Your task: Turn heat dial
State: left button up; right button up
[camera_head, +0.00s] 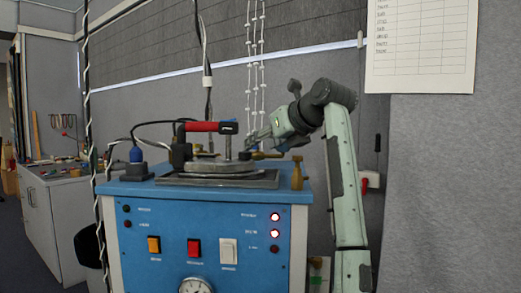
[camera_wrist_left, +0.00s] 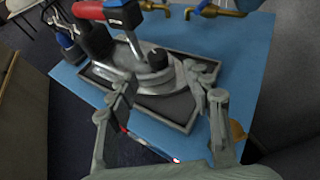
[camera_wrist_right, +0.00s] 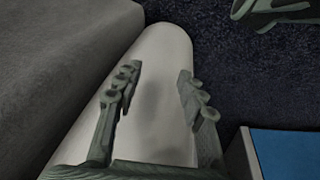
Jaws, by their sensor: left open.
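A blue machine (camera_head: 205,240) stands in the middle of the head view, with a round metal lid (camera_head: 218,168) on its top. In the left wrist view a small black knob (camera_wrist_left: 158,58) sits on the metal lid; I cannot tell whether it is the heat dial. My left gripper (camera_head: 255,138) is above the right side of the machine's top. In the left wrist view its fingers (camera_wrist_left: 160,77) are apart, with the knob just beyond the gap and nothing held. My right gripper (camera_wrist_right: 158,75) is open and empty, away from the machine.
A red-handled lever (camera_head: 207,127) and brass taps (camera_wrist_left: 205,11) rise near the lid. A cluttered side bench (camera_head: 55,200) stands left.

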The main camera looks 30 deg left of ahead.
aim_at(247, 153)
pick_arm(q)
jog(key=p+x, duration=0.1)
jog(key=x, duration=0.5)
jog(key=shift+s+a, duration=0.15)
jog(key=shift+s, duration=0.05)
jog(key=shift+w+a+f, duration=0.2)
jog(key=shift+w+a, duration=0.1)
jog(key=shift+a, duration=0.2)
pick_arm(e)
jog(key=shift+g, duration=0.3)
jog(key=shift+s+d+f, duration=0.15)
jog(key=shift+s+f, duration=0.35)
jog(key=shift+f, duration=0.25)
jog(key=shift+s+d+f, duration=0.2)
jog(key=shift+s+f, duration=0.35)
jog(key=shift+f, duration=0.2)
jog(key=shift+s+d+f, duration=0.15)
jog(key=shift+s+f, duration=0.35)
jog(key=shift+f, duration=0.25)
pick_arm(q)
grip_shut()
